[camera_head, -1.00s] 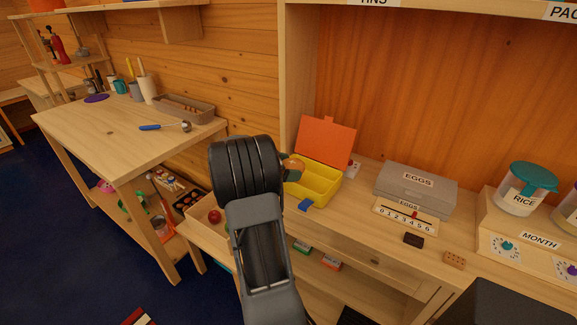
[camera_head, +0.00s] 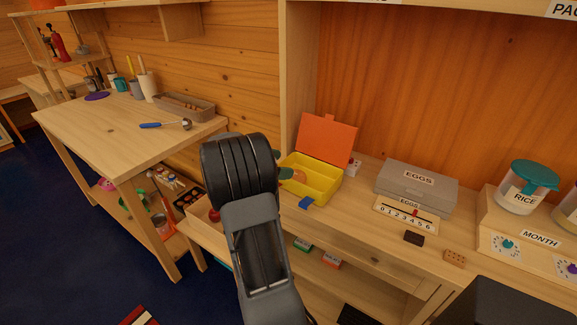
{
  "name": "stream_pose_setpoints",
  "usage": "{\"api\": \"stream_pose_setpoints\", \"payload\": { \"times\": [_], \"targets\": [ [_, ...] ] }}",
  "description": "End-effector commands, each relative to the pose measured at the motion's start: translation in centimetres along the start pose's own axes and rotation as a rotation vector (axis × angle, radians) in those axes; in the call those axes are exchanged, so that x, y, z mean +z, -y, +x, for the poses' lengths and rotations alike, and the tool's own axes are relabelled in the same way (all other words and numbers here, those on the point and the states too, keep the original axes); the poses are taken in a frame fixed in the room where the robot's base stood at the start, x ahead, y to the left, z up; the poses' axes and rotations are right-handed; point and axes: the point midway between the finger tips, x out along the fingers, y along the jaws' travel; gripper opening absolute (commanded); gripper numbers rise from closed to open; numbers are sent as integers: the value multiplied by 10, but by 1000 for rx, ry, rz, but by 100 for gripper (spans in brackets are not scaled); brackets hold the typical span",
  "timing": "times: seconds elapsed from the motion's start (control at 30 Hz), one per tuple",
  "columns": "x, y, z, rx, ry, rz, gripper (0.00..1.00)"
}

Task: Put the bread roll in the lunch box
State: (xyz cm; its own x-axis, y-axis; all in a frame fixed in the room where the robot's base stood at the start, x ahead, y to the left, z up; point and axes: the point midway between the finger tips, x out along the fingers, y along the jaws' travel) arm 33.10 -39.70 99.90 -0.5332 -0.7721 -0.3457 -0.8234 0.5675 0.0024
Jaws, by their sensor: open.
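The lunch box (camera_head: 322,197) is yellow with its orange lid (camera_head: 327,138) standing open at the back. It sits on the shelf counter. The bread roll (camera_head: 299,175), small and orange-brown, lies inside the left part of the lunch box, partly behind the box's wall. My gripper (camera_head: 281,165) is just left of the roll, at the box's left edge. Its teal fingertips show beside my dark arm, which hides most of it. It is open and appears apart from the roll.
A grey egg box (camera_head: 417,187) stands right of the lunch box, with a number strip (camera_head: 406,214) in front. A rice jar (camera_head: 520,190) stands further right. A blue-handled scoop (camera_head: 165,125) lies on the left table. Some counter between lunch box and egg box is clear.

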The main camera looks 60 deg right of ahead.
Motion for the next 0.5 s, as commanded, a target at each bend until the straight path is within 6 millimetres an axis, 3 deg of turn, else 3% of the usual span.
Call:
{"api": "stream_pose_setpoints", "payload": {
  "times": [0.2, 0.5],
  "targets": [
    [-2, 1, -45, -4, -2, 2, 100],
    [-2, 1, -82, -3, -3, 2, 100]
  ]
}}
